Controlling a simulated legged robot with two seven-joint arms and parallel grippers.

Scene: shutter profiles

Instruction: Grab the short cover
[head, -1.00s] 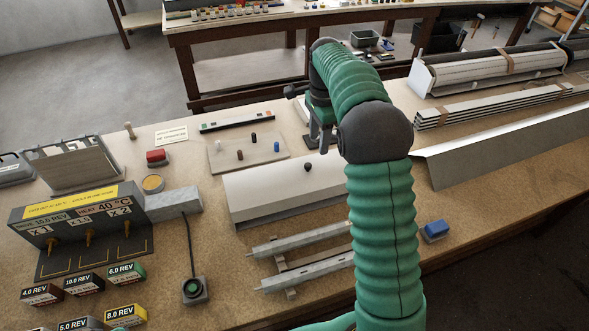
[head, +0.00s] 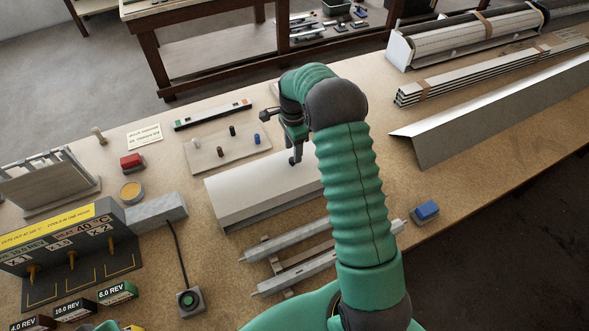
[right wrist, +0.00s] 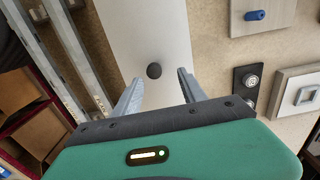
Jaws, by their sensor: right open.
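The short cover (head: 250,190) is a pale, bent sheet lying on the bench, in the middle of the head view. My right gripper (head: 295,157) is over its far right part, with the arm hiding the cover's right end. The fingers are apart and hold nothing. I cannot tell whether they touch the cover. My left gripper is not in view.
Two metal rails (head: 290,240) lie in front of the cover. A board with small pegs (head: 228,147) lies behind it. A blue block (head: 426,211) sits right of my arm. A long metal cover (head: 480,115) and bundled slats (head: 480,78) lie at the right.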

